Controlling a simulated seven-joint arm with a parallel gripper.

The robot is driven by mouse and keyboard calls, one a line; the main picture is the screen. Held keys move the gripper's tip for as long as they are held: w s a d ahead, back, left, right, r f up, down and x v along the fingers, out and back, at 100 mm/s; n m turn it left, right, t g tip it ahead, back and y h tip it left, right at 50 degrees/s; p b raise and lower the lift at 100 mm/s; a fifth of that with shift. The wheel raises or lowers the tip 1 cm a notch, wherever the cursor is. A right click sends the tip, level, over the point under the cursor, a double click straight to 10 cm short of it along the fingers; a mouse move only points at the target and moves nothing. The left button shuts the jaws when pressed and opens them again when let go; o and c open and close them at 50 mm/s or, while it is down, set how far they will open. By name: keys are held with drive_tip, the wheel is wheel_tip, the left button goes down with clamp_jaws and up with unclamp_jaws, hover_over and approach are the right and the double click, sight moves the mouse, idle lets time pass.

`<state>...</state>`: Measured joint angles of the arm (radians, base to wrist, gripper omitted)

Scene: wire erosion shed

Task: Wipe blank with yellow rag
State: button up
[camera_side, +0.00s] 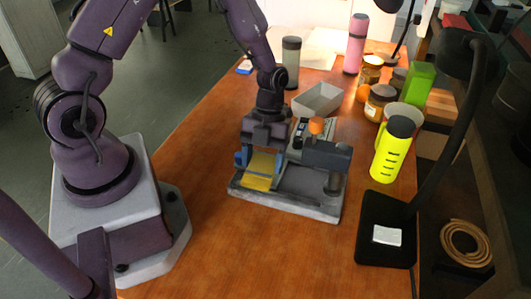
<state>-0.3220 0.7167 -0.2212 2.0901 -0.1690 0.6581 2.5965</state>
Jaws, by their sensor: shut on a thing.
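My gripper (259,163) points down over the left part of a grey tray-like fixture (290,208) in the middle of the table. Its blue-tipped fingers are shut on a yellow rag (260,170), which fills the space between them and reaches down toward the fixture's surface. I cannot tell whether the rag touches what lies under it. A dark grey block (327,155) on a post stands at the fixture's right side. I cannot make out the blank for certain; the gripper and rag may hide it.
An orange knob (316,126) rises behind the fixture, near a grey open bin (318,100). A yellow-green bottle (391,150), jars (380,103) and a black lamp base (385,228) line the right side. A pink bottle (356,45) stands farther back. The front table (250,255) is clear.

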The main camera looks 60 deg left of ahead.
drive_tip(key=shift+s+d, duration=0.6)
drive_tip(key=shift+d, duration=0.05)
drive_tip(key=shift+w+a, duration=1.6)
drive_tip(key=shift+a, duration=0.1)
drive_tip(key=shift+s+d, duration=1.6)
drive_tip(key=shift+d, duration=0.1)
drive_tip(key=shift+r, duration=4.05)
drive_tip(key=shift+a, duration=0.1)
